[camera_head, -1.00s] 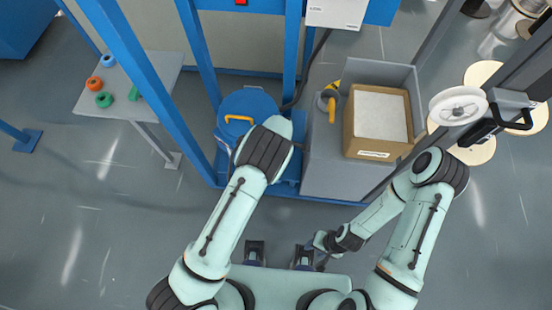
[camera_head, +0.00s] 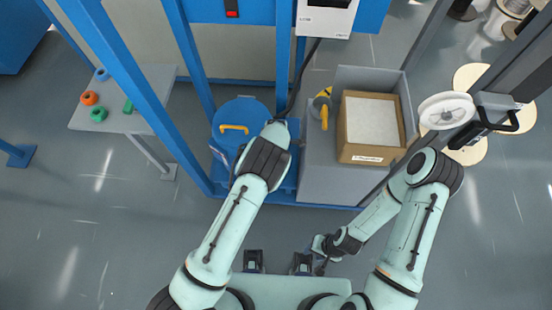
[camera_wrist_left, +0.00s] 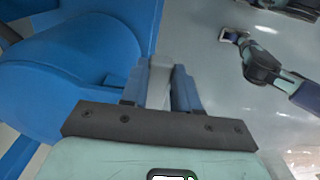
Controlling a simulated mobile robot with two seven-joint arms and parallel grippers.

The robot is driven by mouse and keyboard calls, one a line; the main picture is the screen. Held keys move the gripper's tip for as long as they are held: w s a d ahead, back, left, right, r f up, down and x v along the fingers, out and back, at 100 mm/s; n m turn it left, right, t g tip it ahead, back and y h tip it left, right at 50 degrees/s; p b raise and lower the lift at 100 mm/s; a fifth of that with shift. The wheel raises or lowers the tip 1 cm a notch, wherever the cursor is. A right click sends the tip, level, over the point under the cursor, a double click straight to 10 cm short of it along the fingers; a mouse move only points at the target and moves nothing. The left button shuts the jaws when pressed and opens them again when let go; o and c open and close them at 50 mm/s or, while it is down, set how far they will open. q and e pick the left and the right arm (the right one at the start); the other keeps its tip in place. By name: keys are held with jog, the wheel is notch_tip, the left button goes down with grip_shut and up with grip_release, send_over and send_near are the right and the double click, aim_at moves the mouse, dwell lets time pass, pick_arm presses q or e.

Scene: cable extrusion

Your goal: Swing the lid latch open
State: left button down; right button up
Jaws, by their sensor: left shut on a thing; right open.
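The blue drum (camera_head: 225,145) stands inside the blue frame, its round lid (camera_head: 240,108) on top with a yellow handle (camera_head: 234,128). My left arm reaches to the drum's right front side, and its wrist hides the gripper and latch in the head view. In the left wrist view my left gripper (camera_wrist_left: 160,85) is shut on a grey bar, the lid latch (camera_wrist_left: 160,65), beside the blue drum wall (camera_wrist_left: 70,75). How far the latch stands from the drum is hard to tell. My right gripper (camera_head: 318,258) is open and empty, low over the floor near my base.
A grey cabinet (camera_head: 320,175) right of the drum carries a cardboard box (camera_head: 345,150) and a yellow-black tool (camera_head: 322,110). A white spool (camera_head: 446,110) is farther right. A small table (camera_head: 130,122) with coloured rings stands left. Blue posts flank the drum; the front floor is clear.

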pick_arm(q)
jog(key=shift+w+r, duration=0.1)
jog(key=c, duration=0.8)
grip_release()
jog(key=shift+c, duration=0.2)
notch_tip(320, 180, up, 13)
jog(key=shift+r, duration=0.15)
jog(key=s+a+f+m+g, duration=0.1)
jog(key=s+a+f+m, duration=0.2)
jog(key=s+a+f, duration=0.4)
jog(key=s+a+f+m+g, duration=0.1)
jog(key=s+a+f+m, duration=0.2)
jog(key=s+a+f, duration=0.5)
jog(key=s+d+f+m+h, duration=0.1)
jog(key=s+m, duration=0.3)
jog(key=s, duration=0.4)
jog(key=s+d+f+m+t+h, duration=0.1)
jog(key=s+d+m+h, duration=0.1)
jog(key=s, duration=0.7)
jog(key=shift+d+m+h+p, duration=0.35)
jog(key=shift+d+m, duration=0.55)
jog(key=shift+d, duration=0.3)
